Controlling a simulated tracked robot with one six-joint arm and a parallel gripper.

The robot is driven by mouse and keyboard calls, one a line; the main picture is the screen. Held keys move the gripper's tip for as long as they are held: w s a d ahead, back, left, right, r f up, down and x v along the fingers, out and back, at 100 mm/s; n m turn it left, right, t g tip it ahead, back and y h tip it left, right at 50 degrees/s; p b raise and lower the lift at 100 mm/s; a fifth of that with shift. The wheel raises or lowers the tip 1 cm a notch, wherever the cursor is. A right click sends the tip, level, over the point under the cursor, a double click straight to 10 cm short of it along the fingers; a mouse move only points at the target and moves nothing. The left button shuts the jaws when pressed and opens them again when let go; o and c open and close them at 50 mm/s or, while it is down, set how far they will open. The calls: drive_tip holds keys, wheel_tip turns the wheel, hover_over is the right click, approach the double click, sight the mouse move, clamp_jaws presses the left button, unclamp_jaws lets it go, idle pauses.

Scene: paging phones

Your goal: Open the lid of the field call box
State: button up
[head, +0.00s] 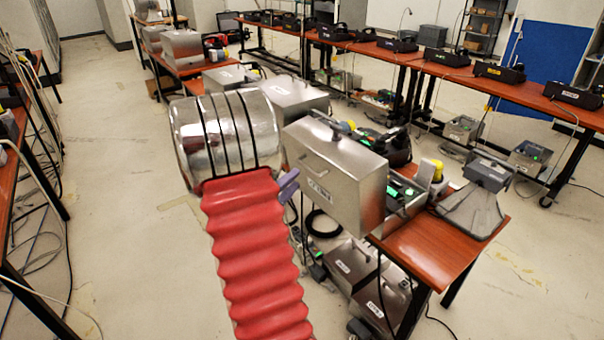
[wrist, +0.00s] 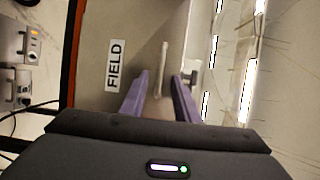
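The field call box is a silver metal box on the red-brown table right of centre in the head view. Its lid (head: 335,178) stands raised, with a bar handle and a small white label on the face toward me. The box's body (head: 405,192) with green-lit parts shows behind it. In the wrist view the lid face (wrist: 108,35) carries a label reading FIELD (wrist: 115,65). The handle (wrist: 162,62) lies between or just beyond my gripper's purple fingers (wrist: 160,78), which are apart. In the head view my gripper (head: 288,185) is beside the lid's left edge, mostly hidden by my arm.
A grey horn speaker (head: 473,205) and a yellow-topped device (head: 432,172) stand right of the box. More metal boxes (head: 285,98) stand behind, and others (head: 375,290) lie below the table (head: 435,248). Open floor (head: 115,190) lies to the left.

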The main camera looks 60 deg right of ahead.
sight(328, 178)
drive_tip(key=d, duration=0.6)
drive_tip(key=shift+s+d, duration=0.2)
drive_tip(key=shift+s, duration=0.05)
drive_tip(key=shift+c, duration=0.2)
clamp_jaws()
drive_tip(key=shift+f, duration=0.1)
